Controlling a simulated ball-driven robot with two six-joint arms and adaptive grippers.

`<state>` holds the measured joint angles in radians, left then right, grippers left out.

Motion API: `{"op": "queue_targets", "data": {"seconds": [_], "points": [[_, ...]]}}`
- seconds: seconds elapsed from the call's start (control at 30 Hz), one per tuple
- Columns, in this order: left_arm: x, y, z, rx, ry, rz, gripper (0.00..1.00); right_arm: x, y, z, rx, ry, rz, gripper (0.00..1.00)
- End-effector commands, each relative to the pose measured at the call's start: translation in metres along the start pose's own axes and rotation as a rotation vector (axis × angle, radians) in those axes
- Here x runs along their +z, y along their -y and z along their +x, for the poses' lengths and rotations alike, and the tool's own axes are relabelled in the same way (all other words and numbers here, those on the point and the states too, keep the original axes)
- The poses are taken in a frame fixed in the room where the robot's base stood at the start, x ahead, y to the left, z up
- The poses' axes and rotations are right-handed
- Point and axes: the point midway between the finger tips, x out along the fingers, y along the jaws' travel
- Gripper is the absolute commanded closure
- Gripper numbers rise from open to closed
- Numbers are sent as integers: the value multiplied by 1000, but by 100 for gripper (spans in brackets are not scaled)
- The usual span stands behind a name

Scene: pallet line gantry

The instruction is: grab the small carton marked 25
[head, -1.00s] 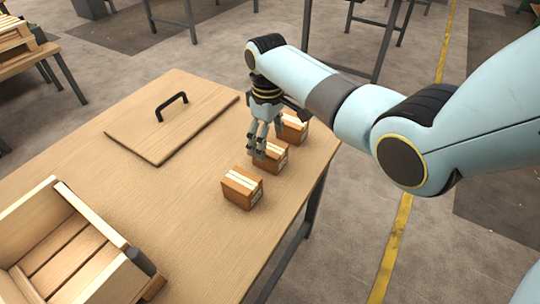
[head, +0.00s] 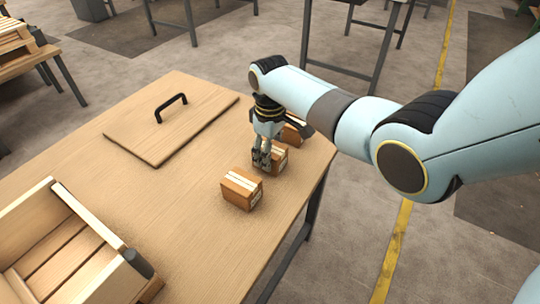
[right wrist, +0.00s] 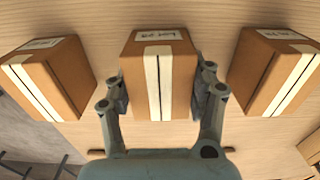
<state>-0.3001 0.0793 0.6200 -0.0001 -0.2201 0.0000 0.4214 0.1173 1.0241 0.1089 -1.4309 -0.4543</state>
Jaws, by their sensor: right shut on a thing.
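Three small brown cartons with pale tape stripes stand in a row on the wooden table. My right gripper (head: 262,158) is down over the middle carton (head: 277,160), with its fingers shut on that carton's two sides. In the right wrist view the middle carton (right wrist: 158,75) sits between the fingertips of my right gripper (right wrist: 160,92). Its white label is upside down there, and I cannot read its number surely. The near carton (head: 241,189) is free. The far carton (head: 293,131) is partly hidden behind my right gripper. My left gripper is out of view.
A flat wooden lid (head: 172,115) with a black handle lies on the table (head: 180,215) at the back left. An open wooden crate (head: 60,245) stands at the near left. Neighbouring cartons stand close on both sides of the gripped one.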

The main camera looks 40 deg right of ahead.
Motion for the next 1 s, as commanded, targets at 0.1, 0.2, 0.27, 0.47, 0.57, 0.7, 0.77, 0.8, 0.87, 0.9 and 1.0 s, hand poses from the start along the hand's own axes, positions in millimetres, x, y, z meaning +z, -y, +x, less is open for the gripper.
{"op": "queue_targets", "data": {"seconds": [0.1, 0.2, 0.27, 0.47, 0.57, 0.7, 0.77, 0.8, 0.87, 0.9, 1.0], "points": [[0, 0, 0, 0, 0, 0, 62, 0, 0, 0, 0, -1, 0, 90], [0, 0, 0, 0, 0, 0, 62, 0, 0, 0, 0, -1, 0, 90], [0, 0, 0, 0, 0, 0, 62, 0, 0, 0, 1, -1, 0, 90], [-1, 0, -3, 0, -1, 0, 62, 0, -1, -9, 1, -1, 0, 90], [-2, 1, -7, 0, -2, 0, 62, -1, -1, -22, 2, -3, 0, 90], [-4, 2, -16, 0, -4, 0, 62, 6, -1, -47, 3, 0, 1, 90], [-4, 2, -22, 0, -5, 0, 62, 20, -1, -55, 3, 1, 1, 90], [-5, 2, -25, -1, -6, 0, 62, 30, 0, -61, 3, 2, 0, 90], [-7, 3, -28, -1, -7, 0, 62, 44, 0, -69, 4, 1, 1, 90], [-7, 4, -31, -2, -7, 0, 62, 53, 0, -75, 5, 0, -1, 90], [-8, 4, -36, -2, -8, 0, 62, 75, 0, -88, 5, 1, -2, 90]]}}
